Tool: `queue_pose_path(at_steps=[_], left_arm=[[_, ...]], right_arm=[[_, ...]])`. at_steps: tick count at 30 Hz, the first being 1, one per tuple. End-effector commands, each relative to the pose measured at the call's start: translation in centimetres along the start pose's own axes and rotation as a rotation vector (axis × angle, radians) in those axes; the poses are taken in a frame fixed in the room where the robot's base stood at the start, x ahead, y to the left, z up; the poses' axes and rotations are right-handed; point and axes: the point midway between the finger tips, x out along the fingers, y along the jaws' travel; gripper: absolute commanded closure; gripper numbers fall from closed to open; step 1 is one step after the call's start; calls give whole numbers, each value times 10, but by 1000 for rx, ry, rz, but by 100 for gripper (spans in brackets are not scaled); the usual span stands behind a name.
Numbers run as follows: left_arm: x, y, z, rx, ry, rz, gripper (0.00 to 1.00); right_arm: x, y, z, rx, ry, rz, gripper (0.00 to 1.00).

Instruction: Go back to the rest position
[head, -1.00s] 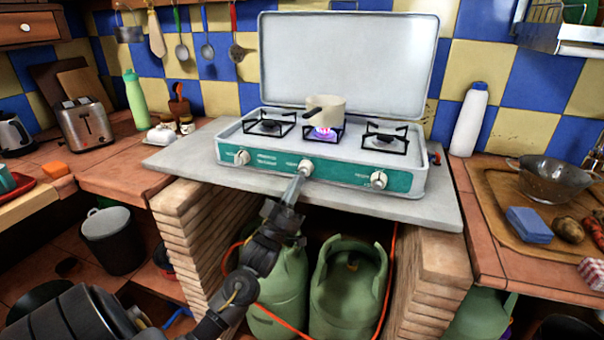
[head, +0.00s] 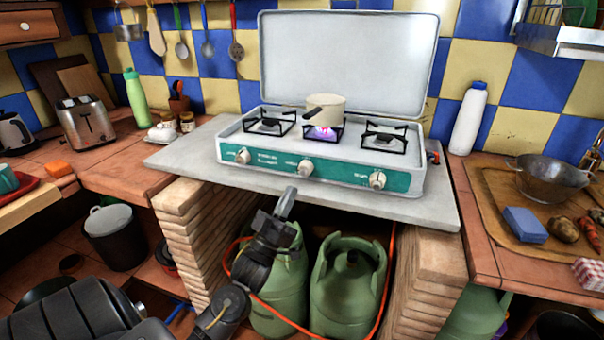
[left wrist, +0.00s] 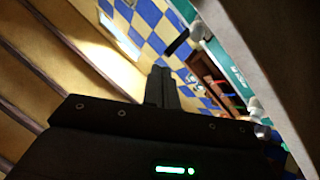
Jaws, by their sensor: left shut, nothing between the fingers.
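My left gripper (head: 288,197) is shut and empty. In the head view it is in front of the stove slab's front edge, below the middle knob (head: 305,167) and apart from it. In the left wrist view the shut fingers (left wrist: 160,87) point away from the camera. The teal-fronted stove (head: 340,174) stands on the slab with its lid up. A cream pot (head: 328,108) sits on the middle burner, where a purple flame shows under it. My right gripper does not show.
The grey slab (head: 190,150) rests on brick pillars (head: 432,270). Green gas cylinders (head: 347,285) with an orange hose stand beneath it. A toaster (head: 85,125) is on the left counter. A colander (head: 550,178) and a blue sponge (head: 525,224) are on the right board.

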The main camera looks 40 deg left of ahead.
Motion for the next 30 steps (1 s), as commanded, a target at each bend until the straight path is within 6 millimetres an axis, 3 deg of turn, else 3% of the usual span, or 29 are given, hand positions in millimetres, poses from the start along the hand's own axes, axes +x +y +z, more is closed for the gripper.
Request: queue_pose_path(at_steps=[11, 14, 17, 20, 23, 27, 30], left_arm=[[-1, -1, 3, 1, -8, -5, 100], [-7, -8, 21, 12, -63, -33, 100], [-25, -24, 60, 38, -182, -91, 100], [-61, -41, 113, 77, -356, -160, 100], [-116, -55, 168, 121, -564, -225, 100], [-212, -63, 230, 182, -866, -286, 100], [-289, -62, 258, 222, -1081, -307, 100]], right_arm=[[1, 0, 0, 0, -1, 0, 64], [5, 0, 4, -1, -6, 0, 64], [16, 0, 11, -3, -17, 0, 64], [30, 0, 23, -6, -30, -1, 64], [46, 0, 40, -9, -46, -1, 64], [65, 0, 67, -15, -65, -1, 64], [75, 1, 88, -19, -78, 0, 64]])
